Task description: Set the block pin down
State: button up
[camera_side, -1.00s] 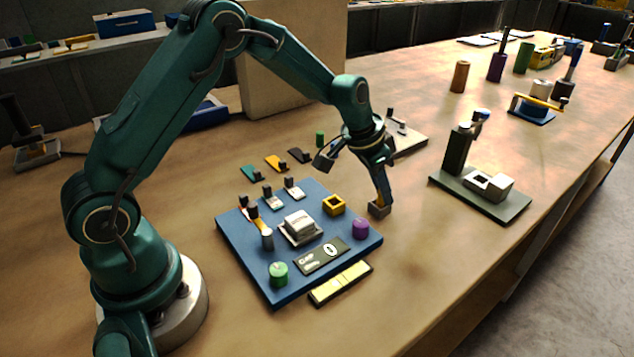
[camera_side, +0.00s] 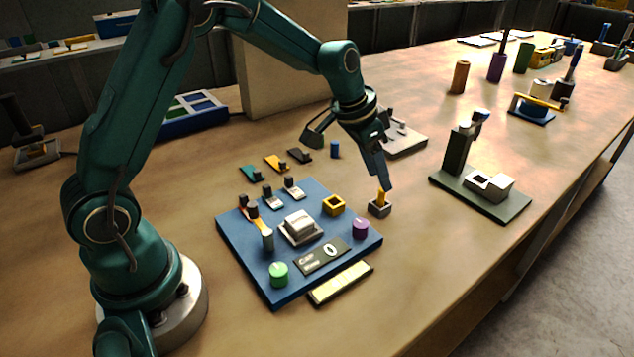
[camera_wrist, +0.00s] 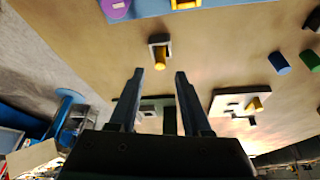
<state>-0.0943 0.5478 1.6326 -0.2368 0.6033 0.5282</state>
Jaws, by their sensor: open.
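The yellow block pin (camera_side: 382,196) stands upright in a small grey block (camera_side: 379,209) on the bare table, just right of the blue board. In the wrist view the yellow pin (camera_wrist: 160,60) and its grey block (camera_wrist: 154,39) lie ahead of the gap between my fingertips. My gripper (camera_side: 348,164) is open, its fingers spread wide and empty. In the side view one fingertip overlaps the area just above the pin; whether they touch is hard to tell. The fingers also show in the wrist view (camera_wrist: 160,74).
The blue board (camera_side: 240,262) carries a white block, a yellow square ring, and green and purple knobs. A blue cylinder (camera_side: 335,149) stands behind my gripper. A dark green press stand (camera_side: 508,208) is to the right. Clear table lies in front of the grey block.

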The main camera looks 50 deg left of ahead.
jog(key=s+r+n, duration=0.1)
jog(key=s+r, duration=1)
jog(key=s, duration=0.3)
jog(key=s+f+n+t+y, duration=0.1)
jog(key=s+f+n, duration=0.1)
jog(key=s, duration=0.8)
jog(key=shift+d+f, duration=0.45)
